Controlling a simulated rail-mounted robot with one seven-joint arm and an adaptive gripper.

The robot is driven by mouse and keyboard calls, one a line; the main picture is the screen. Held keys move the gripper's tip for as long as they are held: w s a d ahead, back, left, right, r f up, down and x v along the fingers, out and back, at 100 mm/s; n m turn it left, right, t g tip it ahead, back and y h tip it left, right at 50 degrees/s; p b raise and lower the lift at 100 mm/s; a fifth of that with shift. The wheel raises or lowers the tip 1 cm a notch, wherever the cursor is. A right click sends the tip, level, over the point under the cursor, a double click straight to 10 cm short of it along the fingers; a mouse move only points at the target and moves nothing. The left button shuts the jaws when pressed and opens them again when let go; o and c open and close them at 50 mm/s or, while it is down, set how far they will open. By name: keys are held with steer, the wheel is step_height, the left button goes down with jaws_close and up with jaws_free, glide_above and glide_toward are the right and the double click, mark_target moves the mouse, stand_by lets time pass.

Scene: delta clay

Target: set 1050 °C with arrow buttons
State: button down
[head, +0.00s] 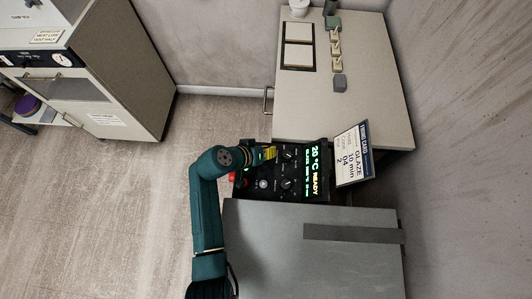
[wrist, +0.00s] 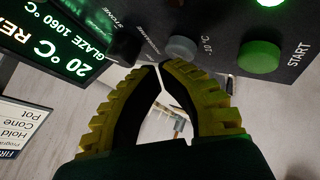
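The kiln's black control panel (head: 312,194) has a lit green display (head: 315,170) reading 20 °C READY, with a smaller GLAZE line. In the wrist view the display (wrist: 68,45) shows GLAZE 1060 °C, turned in the picture. The tips appear just below the grey button in the picture; contact cannot be told. In the head view my gripper (head: 270,154) is over the panel.
A red button (head: 237,179) is at the panel's edge. The grey kiln body (head: 300,265) and a table (head: 370,110) flank the panel.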

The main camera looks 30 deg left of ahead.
steer(key=shift+s+d+f, duration=0.1)
steer(key=shift+s+f, duration=0.05)
steer(key=shift+f, duration=0.25)
steer(key=shift+s+d+f+b, duration=0.1)
steer(key=shift+s+f+b, duration=0.05)
steer(key=shift+f+b, duration=0.15)
steer(key=shift+s+d+f+b, duration=0.1)
steer(key=shift+f+b, duration=0.1)
steer(key=shift+f, duration=0.45)
steer(key=shift+s+r, duration=0.1)
steer(key=shift+w+r+p, duration=0.2)
steer(key=shift+r+p, duration=0.1)
steer(key=shift+r, duration=0.05)
steer(key=shift+w+a+r+p, duration=0.1)
steer(key=shift+r+p, duration=0.35)
steer(key=shift+r, duration=0.05)
step_height(320, 180, up, 5)
steer(key=p, duration=0.3)
steer(key=shift+p, duration=0.4)
